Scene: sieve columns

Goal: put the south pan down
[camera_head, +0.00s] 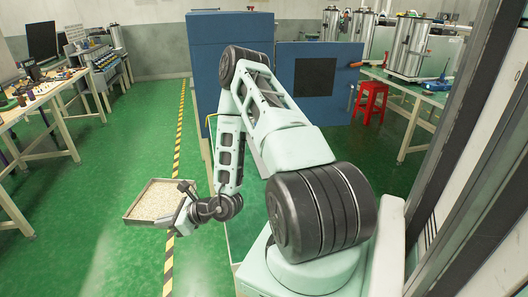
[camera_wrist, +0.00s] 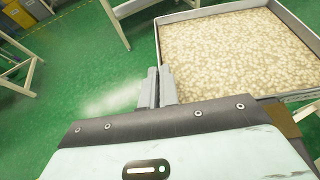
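The pan is a shallow square metal tray full of pale grains. In the head view the pan (camera_head: 146,221) is at the lower left, roughly level above the green floor, with no support visible under it. My gripper (camera_head: 181,205) is at its right side. In the wrist view the pan (camera_wrist: 222,11) fills the upper right. My gripper's fingers (camera_wrist: 160,84) are close together at its near left corner and appear shut on its wall. The exact contact is partly hidden. No marking shows whether this is the south pan.
A workbench (camera_head: 40,92) with small parts stands at the left. A blue cabinet (camera_head: 222,35) is behind my arm. A bench (camera_head: 410,85) with metal columns and a red stool (camera_head: 370,97) are at the right. Green floor around the yellow-black line (camera_head: 178,140) is clear.

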